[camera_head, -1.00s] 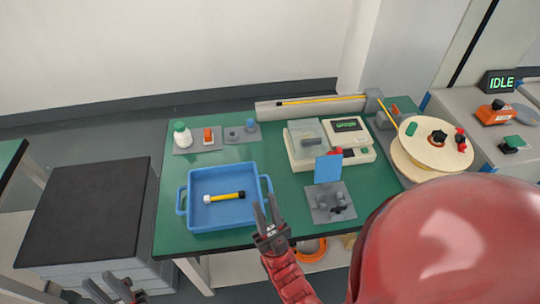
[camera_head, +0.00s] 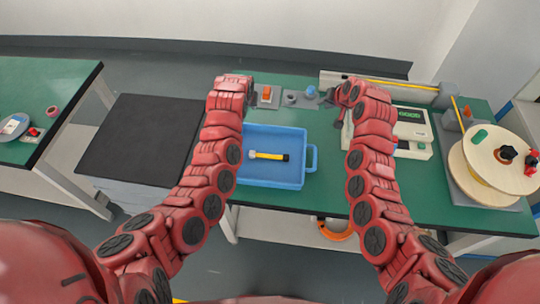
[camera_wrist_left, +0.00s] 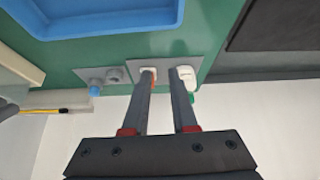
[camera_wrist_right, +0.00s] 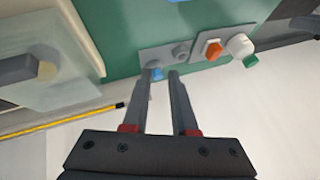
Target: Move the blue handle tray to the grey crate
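The blue handle tray (camera_head: 273,178) lies on the green table in the head view, holding a yellow bar (camera_head: 268,155) with a white and a black end. Its right handle (camera_head: 313,158) is clear; my left arm covers its left side. In the left wrist view the tray (camera_wrist_left: 100,25) is at the top edge. The grey crate (camera_head: 140,150), dark on top, stands left of the table. My left gripper (camera_wrist_left: 165,74) is open and empty beyond the tray's back left. My right gripper (camera_wrist_right: 164,74) is open and empty beyond its back right. Neither touches the tray.
Small holders with an orange block (camera_head: 267,95) and a blue knob (camera_head: 310,92) sit behind the tray. A scale (camera_head: 412,130), a cable rail (camera_head: 400,85) and a big spool (camera_head: 495,160) are to the right. Another green table (camera_head: 50,85) stands at far left.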

